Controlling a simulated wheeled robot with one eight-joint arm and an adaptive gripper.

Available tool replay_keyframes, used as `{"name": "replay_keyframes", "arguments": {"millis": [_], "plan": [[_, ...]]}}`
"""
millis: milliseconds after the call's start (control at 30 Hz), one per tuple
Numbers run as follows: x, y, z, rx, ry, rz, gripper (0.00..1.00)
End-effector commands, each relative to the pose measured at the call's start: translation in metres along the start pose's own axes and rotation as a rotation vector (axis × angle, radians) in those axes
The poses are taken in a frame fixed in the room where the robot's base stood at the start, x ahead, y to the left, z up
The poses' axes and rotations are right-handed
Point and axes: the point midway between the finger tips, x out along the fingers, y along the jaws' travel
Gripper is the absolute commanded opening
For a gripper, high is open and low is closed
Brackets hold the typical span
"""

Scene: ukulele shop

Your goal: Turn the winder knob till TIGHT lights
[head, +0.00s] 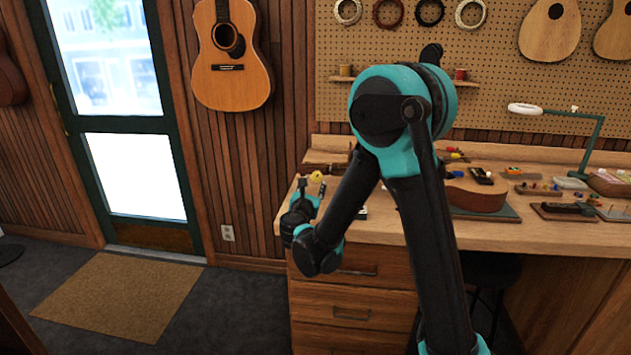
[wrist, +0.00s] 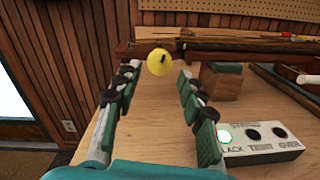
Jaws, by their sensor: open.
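The winder knob (wrist: 157,66) is a yellow disc with a short dark mark, in front of a long dark wooden bar in the wrist view. It also shows small in the head view (head: 317,177), at the bench's left end. My gripper (wrist: 157,76) is open, its fingers on either side of the knob in the picture. I see no finger touching it. In the head view my gripper (head: 306,192) is partly hidden by my arm. A white indicator box (wrist: 258,144) at lower right has a lit green left lamp, labelled apparently SLACK. Its middle and right lamps are dark; their labels are blurred.
A wooden block with a green top (wrist: 221,80) stands right of the knob. Bare bench top lies below the knob in the wrist view.

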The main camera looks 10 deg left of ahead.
Motion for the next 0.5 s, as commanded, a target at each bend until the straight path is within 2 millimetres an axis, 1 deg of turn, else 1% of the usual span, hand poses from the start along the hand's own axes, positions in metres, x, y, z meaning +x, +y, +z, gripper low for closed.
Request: {"name": "replay_keyframes", "arguments": {"millis": [33,200,333,500], "plan": [[0.010,0.000,0.000,0.000,0.000,-0.002,0.40],[0.032,0.000,0.000,0.000,0.000,0.000,0.40],[0.041,0.000,0.000,0.000,0.000,-0.001,0.40],[0.044,0.000,0.000,0.000,0.000,0.001,0.40]]}}
